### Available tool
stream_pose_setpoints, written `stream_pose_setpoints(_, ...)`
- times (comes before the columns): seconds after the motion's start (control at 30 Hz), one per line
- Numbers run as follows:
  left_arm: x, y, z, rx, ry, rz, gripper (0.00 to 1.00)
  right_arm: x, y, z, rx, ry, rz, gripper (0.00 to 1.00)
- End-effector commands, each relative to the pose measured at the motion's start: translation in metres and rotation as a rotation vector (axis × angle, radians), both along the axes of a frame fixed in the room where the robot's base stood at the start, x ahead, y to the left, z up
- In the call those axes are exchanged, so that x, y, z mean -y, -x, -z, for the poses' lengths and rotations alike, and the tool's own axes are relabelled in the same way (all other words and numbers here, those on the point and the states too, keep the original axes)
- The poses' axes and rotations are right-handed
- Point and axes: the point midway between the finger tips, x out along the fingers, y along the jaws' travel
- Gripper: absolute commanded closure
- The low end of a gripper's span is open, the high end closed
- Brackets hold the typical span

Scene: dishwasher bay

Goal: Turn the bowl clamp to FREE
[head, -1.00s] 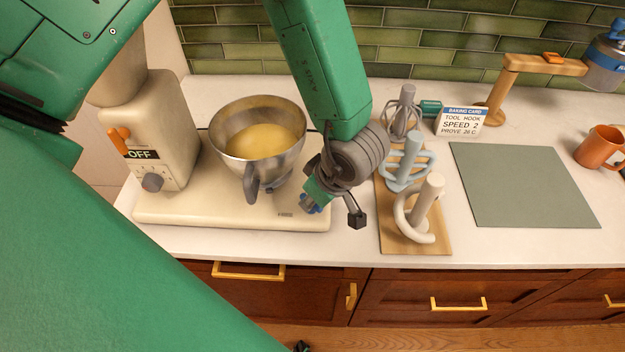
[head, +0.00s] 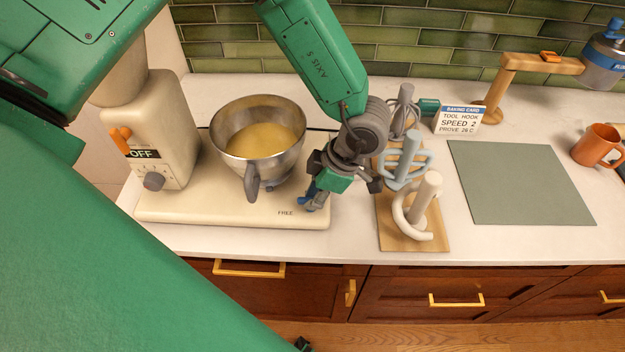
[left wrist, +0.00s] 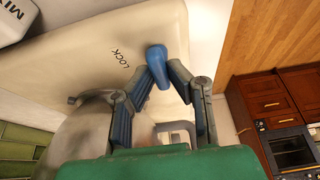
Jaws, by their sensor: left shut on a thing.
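The mixer bowl (head: 258,178) is a steel bowl with yellow dough, standing on the cream mixer base (head: 235,212). The blue bowl clamp lever (left wrist: 157,62) shows at the base edge in the left wrist view, with the word LOCK printed beside it. The word FREE shows on the base front in the head view. My left gripper (head: 312,203) is at the base's right front corner; in the left wrist view its fingertips (left wrist: 160,72) are shut on the lever. The fingers partly hide the lever.
A wooden board (head: 427,242) with mixing tools stands just right of my left gripper. A baking card (head: 457,120), a grey-green mat (head: 520,180) and an orange mug (head: 596,146) are further right. The mixer head housing (head: 165,130) is on the left, its display reading OFF.

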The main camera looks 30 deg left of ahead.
Motion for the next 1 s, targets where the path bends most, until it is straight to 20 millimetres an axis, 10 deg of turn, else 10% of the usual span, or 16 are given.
stream_pose_setpoints(0.5, 0.002, -0.0031, 0.0, 0.008, 0.007, -0.02, 1.0, 0.0, -0.0001, 0.0001, 0.0, 0.0, 0.0, 1.0)
stream_pose_setpoints(0.6, 0.002, -0.003, -0.0002, 0.008, 0.007, -0.02, 0.66, 0.0, -0.0001, 0.0001, 0.0, 0.0, 0.0, 1.0)
stream_pose_setpoints(1.0, 0.0023, -0.0024, -0.007, 0.006, 0.003, -0.02, 0.66, 0.0, 0.0031, -0.0007, 0.003, 0.0, 0.0, 1.0)
